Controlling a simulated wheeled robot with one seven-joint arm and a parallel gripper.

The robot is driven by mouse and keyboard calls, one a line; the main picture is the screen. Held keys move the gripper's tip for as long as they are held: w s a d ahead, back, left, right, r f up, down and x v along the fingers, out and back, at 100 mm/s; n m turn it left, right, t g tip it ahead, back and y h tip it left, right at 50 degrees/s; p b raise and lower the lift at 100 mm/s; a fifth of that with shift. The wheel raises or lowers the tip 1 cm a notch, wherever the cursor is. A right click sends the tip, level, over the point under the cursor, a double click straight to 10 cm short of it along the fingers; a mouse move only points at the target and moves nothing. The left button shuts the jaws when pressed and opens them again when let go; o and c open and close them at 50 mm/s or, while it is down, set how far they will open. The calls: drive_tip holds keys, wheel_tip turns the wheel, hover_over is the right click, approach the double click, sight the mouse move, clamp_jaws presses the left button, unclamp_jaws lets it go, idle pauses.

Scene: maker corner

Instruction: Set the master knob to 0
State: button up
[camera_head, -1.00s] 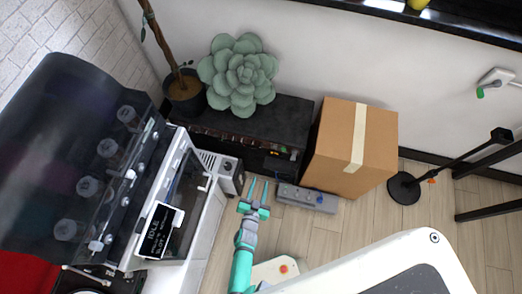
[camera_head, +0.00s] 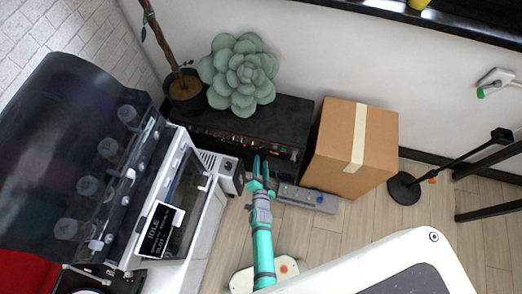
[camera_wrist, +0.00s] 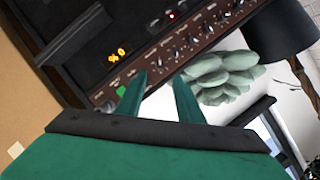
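In the wrist view, a brown control panel (camera_wrist: 190,45) with a row of small knobs (camera_wrist: 178,53) slants across the picture. An orange readout (camera_wrist: 117,56) glows beside it, seemingly "0%" upside down. The labels are too small to tell which knob is the master. My gripper (camera_wrist: 161,78) is open and empty, its two teal fingers apart and pointing at the panel's lower end. A small green patch (camera_wrist: 120,91) shows by the left finger. In the head view, my gripper (camera_head: 262,160) is at the front of the low black cabinet (camera_head: 275,122); contact cannot be told.
A cardboard box (camera_head: 352,150) stands right of the cabinet. A grey power strip (camera_head: 307,198) lies on the floor. A green succulent (camera_head: 238,75) and a potted plant (camera_head: 185,90) are on top. A white machine (camera_head: 205,215) stands left.

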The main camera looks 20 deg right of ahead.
sight(261, 145)
drive_tip(key=x, duration=0.8)
drive_tip(key=shift+w, duration=0.1)
clamp_jaws()
